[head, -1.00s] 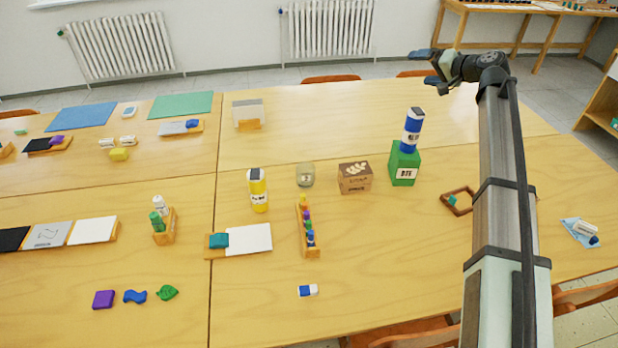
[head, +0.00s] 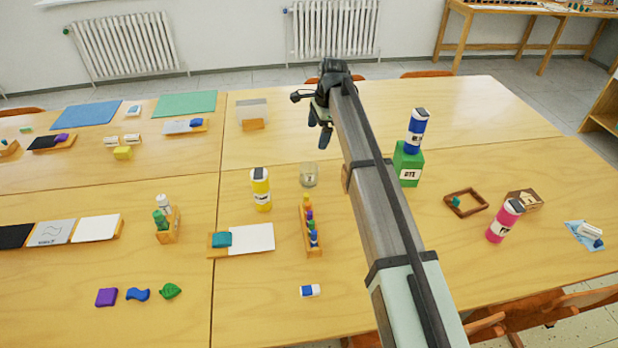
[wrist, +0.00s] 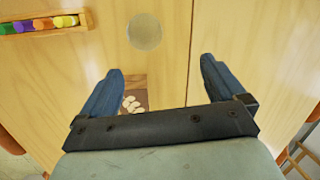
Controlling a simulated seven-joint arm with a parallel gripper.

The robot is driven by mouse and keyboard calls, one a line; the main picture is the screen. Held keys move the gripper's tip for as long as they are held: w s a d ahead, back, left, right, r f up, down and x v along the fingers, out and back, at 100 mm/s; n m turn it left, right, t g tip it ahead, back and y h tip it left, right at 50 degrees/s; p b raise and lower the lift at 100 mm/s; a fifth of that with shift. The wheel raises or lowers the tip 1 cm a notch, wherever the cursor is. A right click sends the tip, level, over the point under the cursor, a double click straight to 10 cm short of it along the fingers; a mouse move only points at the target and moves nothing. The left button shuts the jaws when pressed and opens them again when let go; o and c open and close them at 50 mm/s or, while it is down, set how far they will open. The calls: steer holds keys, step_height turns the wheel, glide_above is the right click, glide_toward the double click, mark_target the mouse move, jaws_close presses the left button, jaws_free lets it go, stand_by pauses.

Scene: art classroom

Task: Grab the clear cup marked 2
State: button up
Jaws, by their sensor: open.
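A small clear cup (head: 308,175) stands on the table, between the yellow bottle and my arm; its mark is too small to read now. In the wrist view the clear cup (wrist: 145,31) is seen from above, ahead of the fingertips and between their lines. My gripper (head: 320,135) is open and empty, above the table and behind the cup in the head view. In the wrist view both blue fingers of my gripper (wrist: 160,72) are spread wide, and nothing is between their tips.
A brown box (wrist: 134,95) with pale shapes lies below the fingers, mostly hidden by my arm in the head view. A yellow bottle (head: 261,190) and a rack of coloured bottles (head: 309,228) stand near the cup.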

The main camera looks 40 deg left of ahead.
steer(key=s+a+f+m+h, duration=0.1)
steer(key=s+f+m+h, duration=0.1)
steer(key=s+m, duration=0.1)
glide_toward(309, 172)
steer(key=s+f, duration=0.1)
steer(key=f, duration=0.1)
steer(key=d+f, duration=0.1)
steer(key=f, duration=0.1)
steer(key=s+f, duration=0.1)
steer(key=f, duration=0.2)
steer(key=shift+s+d+f, duration=0.1)
steer(key=shift+s+d, duration=0.1)
steer(key=shift+s, duration=0.1)
steer(key=c, duration=1)
